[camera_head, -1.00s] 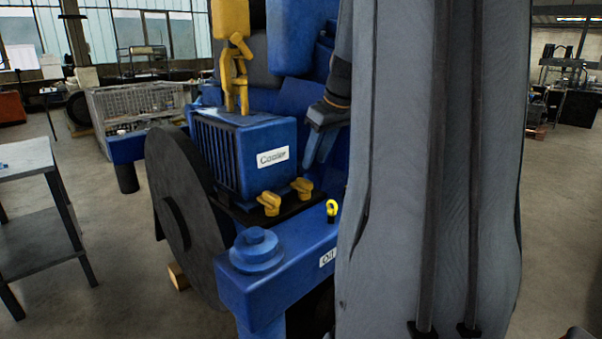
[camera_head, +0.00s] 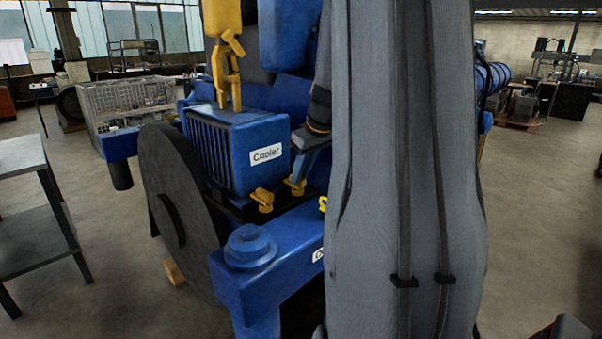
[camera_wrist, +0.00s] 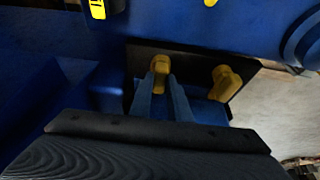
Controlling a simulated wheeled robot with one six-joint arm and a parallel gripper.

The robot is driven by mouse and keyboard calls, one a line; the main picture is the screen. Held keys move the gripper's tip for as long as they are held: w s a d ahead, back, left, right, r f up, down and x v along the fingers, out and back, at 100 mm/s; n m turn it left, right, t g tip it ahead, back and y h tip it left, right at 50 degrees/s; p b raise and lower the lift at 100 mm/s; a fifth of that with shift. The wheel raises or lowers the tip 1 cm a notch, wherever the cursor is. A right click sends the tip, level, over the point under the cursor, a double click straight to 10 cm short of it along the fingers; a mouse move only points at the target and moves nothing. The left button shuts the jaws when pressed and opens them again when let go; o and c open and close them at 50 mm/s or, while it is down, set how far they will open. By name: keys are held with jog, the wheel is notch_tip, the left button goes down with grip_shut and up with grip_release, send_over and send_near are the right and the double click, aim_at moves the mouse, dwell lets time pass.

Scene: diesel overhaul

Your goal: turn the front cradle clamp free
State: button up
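Two yellow cradle clamps sit on the dark cradle plate in front of the blue cooler (camera_head: 262,153). The left one (camera_head: 263,200) is clear; it also shows in the wrist view (camera_wrist: 226,83). The right one (camera_head: 295,187) is under my gripper (camera_head: 299,168). I cannot tell which clamp is called front. In the wrist view my gripper (camera_wrist: 161,80) has its fingers apart, with the right-hand clamp's yellow handle (camera_wrist: 160,65) at and between the fingertips. Whether the fingers touch it is not clear. My arm hides the area right of it in the head view.
The blue engine beam (camera_head: 275,270) with a round cap (camera_head: 249,246) lies in front of the clamps. A yellow dipstick ring (camera_head: 322,204) is partly hidden by my arm. A yellow hook (camera_head: 228,75) hangs above the cooler. A dark flywheel (camera_head: 175,210) stands left.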

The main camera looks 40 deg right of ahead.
grip_shut()
jog(key=m+p, duration=0.1)
jog(key=m+h, duration=0.1)
jog(key=m, duration=0.1)
jog(key=m+p, duration=0.1)
jog(key=shift+a+r+h+p, duration=0.15)
jog(key=shift+a+h+p, duration=0.15)
jog(key=shift+p, duration=0.05)
jog(key=m, duration=0.1)
jog(key=m+h, duration=0.1)
jog(key=m, duration=0.1)
jog(key=shift+w+a+m+g+p, duration=0.15)
jog(key=shift+m+g+p, duration=0.15)
jog(key=shift+g, duration=0.1)
jog(key=m+b, duration=0.1)
jog(key=m+h+b, duration=0.1)
jog(key=m+b, duration=0.1)
jog(key=m+g+b, duration=0.1)
jog(key=b, duration=0.1)
jog(key=shift+w+a+f+m+h, duration=0.2)
jog(key=shift+w+f+m+h, duration=0.05)
jog(key=shift+f+m+h, duration=0.1)
jog(key=m+g+b, duration=0.1)
jog(key=m+b, duration=0.1)
jog(key=b, duration=0.1)
jog(key=shift+r, duration=0.15)
jog(key=shift+m+b, duration=0.35)
